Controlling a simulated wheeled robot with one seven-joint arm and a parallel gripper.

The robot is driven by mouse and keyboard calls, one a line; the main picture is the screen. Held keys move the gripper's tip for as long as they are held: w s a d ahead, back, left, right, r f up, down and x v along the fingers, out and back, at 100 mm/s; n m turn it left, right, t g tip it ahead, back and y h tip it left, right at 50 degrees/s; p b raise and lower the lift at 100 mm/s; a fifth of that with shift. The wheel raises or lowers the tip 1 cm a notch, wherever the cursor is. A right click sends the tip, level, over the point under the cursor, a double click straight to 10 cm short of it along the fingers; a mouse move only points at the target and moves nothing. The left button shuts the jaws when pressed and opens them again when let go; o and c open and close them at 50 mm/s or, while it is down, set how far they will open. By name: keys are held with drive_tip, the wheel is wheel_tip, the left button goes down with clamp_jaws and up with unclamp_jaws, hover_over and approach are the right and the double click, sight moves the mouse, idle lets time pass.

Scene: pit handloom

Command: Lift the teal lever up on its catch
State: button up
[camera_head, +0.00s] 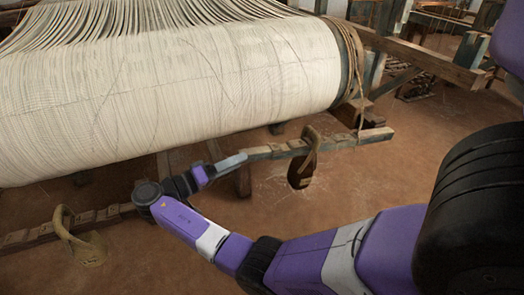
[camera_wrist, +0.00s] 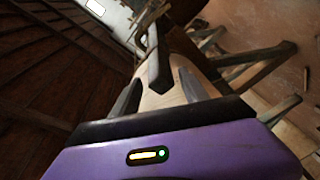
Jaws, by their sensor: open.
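A long, worn wooden bar with faint grey-teal paint (camera_head: 270,151) runs low beneath the cloth roll; I take it for the lever, though its colour is dull. My gripper (camera_head: 240,158) reaches toward its left part from the left. In the wrist view my two dark fingers (camera_wrist: 158,92) are apart with nothing gripped. A dark bar (camera_wrist: 154,48) stands ahead with its near end between the fingers in the picture; I cannot tell whether it touches them. The catch cannot be made out.
A large cream cloth roll (camera_head: 180,85) hangs above my gripper. Brown floor (camera_head: 400,170) is clear at right.

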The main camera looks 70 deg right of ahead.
sight(258, 152)
drive_tip(key=shift+x, duration=4.05)
clamp_jaws()
